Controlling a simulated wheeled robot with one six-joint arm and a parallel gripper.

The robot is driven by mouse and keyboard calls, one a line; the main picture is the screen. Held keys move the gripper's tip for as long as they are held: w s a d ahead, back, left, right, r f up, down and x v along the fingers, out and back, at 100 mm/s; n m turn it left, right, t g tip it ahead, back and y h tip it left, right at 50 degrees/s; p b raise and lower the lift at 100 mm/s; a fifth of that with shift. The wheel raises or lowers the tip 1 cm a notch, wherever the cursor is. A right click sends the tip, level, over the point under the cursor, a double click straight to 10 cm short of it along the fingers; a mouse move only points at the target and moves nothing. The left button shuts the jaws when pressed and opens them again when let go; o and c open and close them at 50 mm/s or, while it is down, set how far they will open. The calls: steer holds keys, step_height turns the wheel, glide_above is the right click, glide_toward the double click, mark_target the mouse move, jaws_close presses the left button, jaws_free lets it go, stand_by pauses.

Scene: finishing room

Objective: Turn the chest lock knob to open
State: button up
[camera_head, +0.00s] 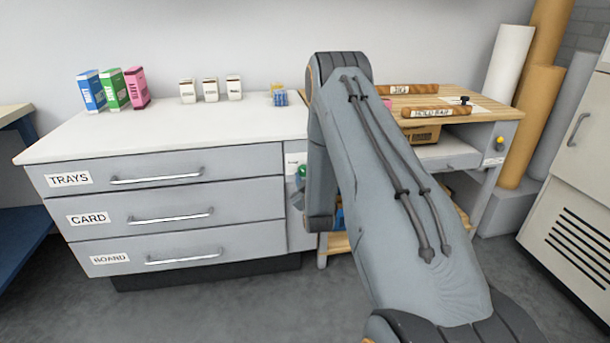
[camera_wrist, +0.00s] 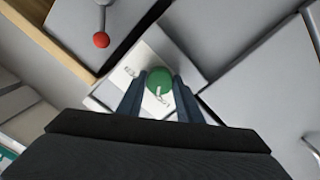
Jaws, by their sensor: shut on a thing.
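The chest (camera_head: 180,215) is grey with a white top and drawers labelled TRAYS, CARD and BOARD. Its green lock knob (camera_head: 301,171) shows at the right end of the front, partly hidden by my arm. In the wrist view the green knob (camera_wrist: 159,83) sits on a white plate (camera_wrist: 113,91) with small markings too small to read. My gripper (camera_wrist: 160,92) is shut on the knob, one finger on each side. The knob's exact turn position cannot be told.
Several boxes (camera_head: 113,89) and small white cartons (camera_head: 210,90) stand on the chest top. A wooden-topped bench (camera_head: 490,108) with labelled rollers is close on the right. A red ball-ended lever (camera_wrist: 100,40) is near the gripper. The floor in front is clear.

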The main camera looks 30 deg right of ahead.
steer(key=m, duration=0.4)
steer(key=shift+p, duration=0.3)
steer(key=m, duration=0.3)
steer(key=shift+m, duration=0.4)
steer(key=m, duration=0.4)
steer(key=shift+p, duration=0.4)
steer(key=shift+m+y, duration=0.4)
steer(key=shift+m, duration=1.5)
steer(key=o, duration=1)
steer(key=shift+o, duration=0.2)
steer(key=shift+s, duration=0.1)
